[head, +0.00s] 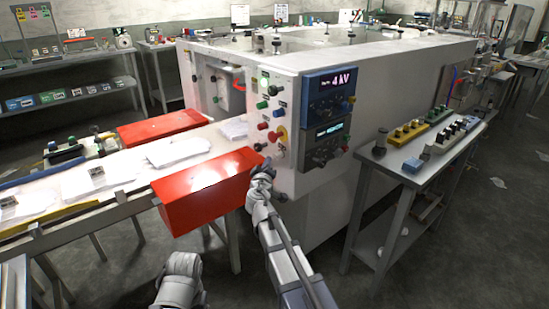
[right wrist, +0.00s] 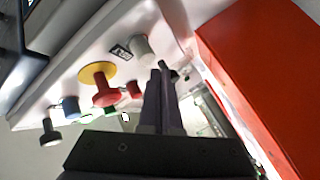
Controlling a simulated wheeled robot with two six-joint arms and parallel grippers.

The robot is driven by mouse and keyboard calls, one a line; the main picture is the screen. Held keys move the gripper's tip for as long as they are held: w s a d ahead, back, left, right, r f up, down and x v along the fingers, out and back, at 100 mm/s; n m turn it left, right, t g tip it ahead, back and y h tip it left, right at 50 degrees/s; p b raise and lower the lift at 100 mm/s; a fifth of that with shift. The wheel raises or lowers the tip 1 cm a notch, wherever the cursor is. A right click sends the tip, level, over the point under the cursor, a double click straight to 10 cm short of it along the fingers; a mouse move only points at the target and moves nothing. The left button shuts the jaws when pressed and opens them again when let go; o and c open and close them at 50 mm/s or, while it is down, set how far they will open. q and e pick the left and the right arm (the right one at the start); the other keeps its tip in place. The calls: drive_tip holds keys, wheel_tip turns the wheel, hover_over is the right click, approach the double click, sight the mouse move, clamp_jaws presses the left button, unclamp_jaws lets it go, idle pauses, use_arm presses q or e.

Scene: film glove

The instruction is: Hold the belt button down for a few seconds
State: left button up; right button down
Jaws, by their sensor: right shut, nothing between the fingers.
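The control panel (head: 285,118) on the front of the white machine carries several coloured buttons and knobs. I cannot read which one is the belt button. My right gripper (head: 266,166) is shut and empty, at the lower part of this panel beside the red box. In the right wrist view its fingertips (right wrist: 161,70) are just beside a grey round button (right wrist: 141,47) with a small dark label; I cannot tell whether they touch it. A red mushroom button (right wrist: 104,90) on a yellow disc and a small red button (right wrist: 134,88) are to the left.
A red box-shaped guard (head: 195,200) stands close to the left of my right gripper, over the conveyor (head: 110,192) with white film pieces. A second red guard (head: 158,130) lies farther back. A side table (head: 400,170) with small coloured blocks is at right.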

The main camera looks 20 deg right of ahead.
drive_tip(key=shift+w+d, duration=0.1)
drive_tip(key=shift+d, duration=0.05)
drive_tip(key=shift+w+d, duration=0.1)
drive_tip(key=shift+d, duration=0.2)
drive_tip(key=shift+w+d, duration=0.1)
drive_tip(key=shift+d, duration=0.3)
idle(2.5)
idle(1.7)
drive_tip(key=shift+s+a, duration=0.3)
drive_tip(key=shift+a, duration=0.5)
drive_tip(key=shift+a, duration=0.1)
drive_tip(key=a, duration=0.1)
drive_tip(key=s+a, duration=0.1)
drive_tip(key=a, duration=0.2)
drive_tip(key=shift+s+a, duration=0.3)
drive_tip(key=shift+s, duration=0.05)
